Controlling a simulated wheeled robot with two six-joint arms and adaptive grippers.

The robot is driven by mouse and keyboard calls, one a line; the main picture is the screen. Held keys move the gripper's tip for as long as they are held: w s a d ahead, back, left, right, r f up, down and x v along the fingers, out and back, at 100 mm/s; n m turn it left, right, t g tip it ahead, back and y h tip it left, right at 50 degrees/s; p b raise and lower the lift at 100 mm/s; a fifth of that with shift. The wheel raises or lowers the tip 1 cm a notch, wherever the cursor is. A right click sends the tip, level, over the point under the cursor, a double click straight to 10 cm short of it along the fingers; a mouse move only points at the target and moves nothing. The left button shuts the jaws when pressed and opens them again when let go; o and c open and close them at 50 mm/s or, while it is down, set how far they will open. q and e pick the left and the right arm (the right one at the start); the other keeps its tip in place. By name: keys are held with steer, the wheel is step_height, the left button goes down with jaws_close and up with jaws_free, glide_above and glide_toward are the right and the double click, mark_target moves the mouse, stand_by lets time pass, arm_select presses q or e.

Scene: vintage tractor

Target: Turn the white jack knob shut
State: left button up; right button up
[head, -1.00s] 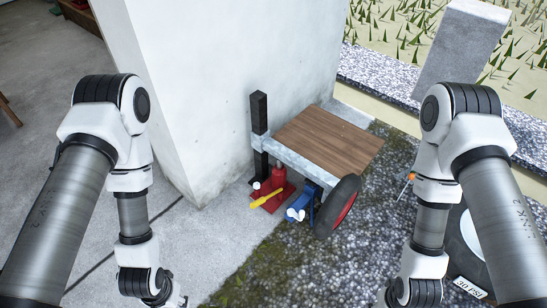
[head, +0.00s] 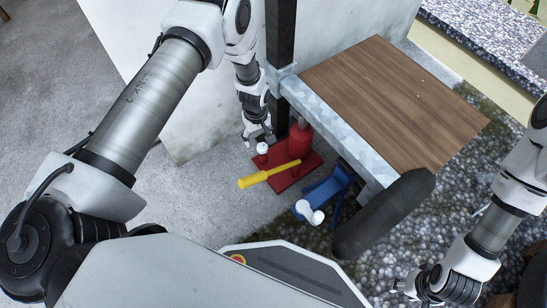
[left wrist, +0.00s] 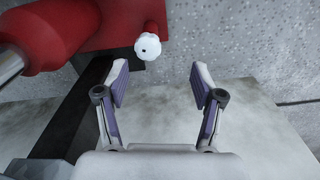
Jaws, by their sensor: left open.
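The red jack (head: 299,141) stands on its red base plate under the trailer's metal edge. A yellow handle (head: 268,175) sticks out from the jack to the front left. My left gripper (head: 258,132) is just behind the knob. In the left wrist view my left gripper (left wrist: 158,80) is open and empty, with the knob just beyond the fingertips. My right gripper (head: 408,286) is low at the right, away from the jack.
A blue stand (head: 326,190) with white round ends (head: 309,212) is right of the jack. A black wheel (head: 383,217) and the wooden trailer deck (head: 390,100) close off the right. A black post (head: 281,40) rises behind. Concrete floor (head: 215,205) at the left front is clear.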

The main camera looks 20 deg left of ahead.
mark_target(263, 146)
arm_select(q)
steer(key=shift+w+d+f+b, duration=0.1)
steer(key=shift+w+f+b, duration=0.3)
steer(key=shift+w+f, duration=0.7)
step_height(263, 146, down, 7)
steer(key=b, duration=0.3)
steer(key=shift+b, duration=0.4)
steer(key=shift+r, duration=0.1)
arm_select(e)
steer(key=f, duration=0.6)
steer(key=shift+w+d, duration=0.2)
steer(key=shift+w, duration=0.15)
arm_select(q)
steer(key=c, duration=1.1)
